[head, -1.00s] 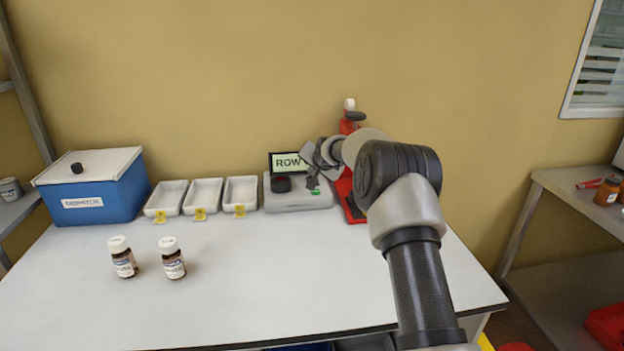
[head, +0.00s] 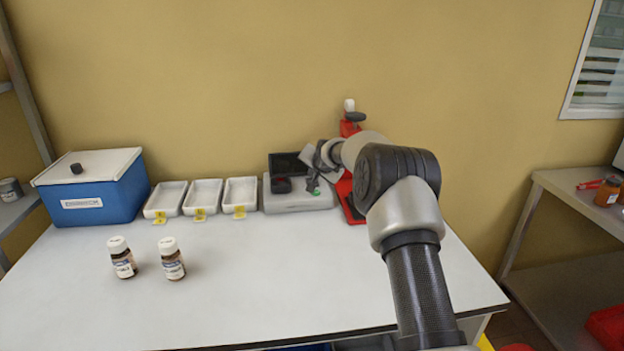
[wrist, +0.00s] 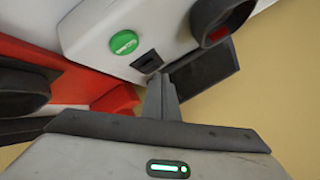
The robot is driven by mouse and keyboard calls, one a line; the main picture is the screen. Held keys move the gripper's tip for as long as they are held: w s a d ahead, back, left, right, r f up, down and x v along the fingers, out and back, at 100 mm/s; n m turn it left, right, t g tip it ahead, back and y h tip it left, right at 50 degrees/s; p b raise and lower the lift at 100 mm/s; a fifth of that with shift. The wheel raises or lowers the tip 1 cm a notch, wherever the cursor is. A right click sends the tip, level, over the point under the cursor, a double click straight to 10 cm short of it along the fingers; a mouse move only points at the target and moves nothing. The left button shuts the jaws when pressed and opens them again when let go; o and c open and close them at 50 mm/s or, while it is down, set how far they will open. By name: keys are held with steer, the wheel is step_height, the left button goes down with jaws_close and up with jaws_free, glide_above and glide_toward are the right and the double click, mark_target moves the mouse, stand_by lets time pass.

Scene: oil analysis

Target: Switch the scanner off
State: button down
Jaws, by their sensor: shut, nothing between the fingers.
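The scanner (head: 290,204) is a light grey box at the back of the table. Its screen (head: 284,161) is dark and blank; the screen also shows in the wrist view (wrist: 208,74). A round green button (wrist: 123,42) and a small black rocker switch (wrist: 147,60) sit on its body, and a dark round part with a red inside (wrist: 216,22) is beside them. My gripper (wrist: 158,76) is shut and empty, its tips right by the black switch. I cannot tell whether they touch it. In the head view my gripper (head: 313,187) is at the scanner's right end.
A red stand (head: 344,185) is close on the scanner's right, partly behind my arm. Three white trays (head: 241,193) with yellow tags stand to the left, then a blue box (head: 95,203). Two brown bottles (head: 123,261) (head: 172,262) stand in front. The table's middle is clear.

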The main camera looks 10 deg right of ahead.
steer(key=shift+s+r, duration=0.1)
steer(key=shift+r, duration=0.65)
steer(key=shift+p, duration=0.3)
steer(key=shift+s+r+p, duration=0.15)
steer(key=shift+r+p, duration=0.4)
steer(key=shift+r, duration=0.7)
steer(key=shift+s+r+p, duration=0.15)
steer(key=shift+r+p, duration=0.35)
steer(key=shift+r, duration=0.7)
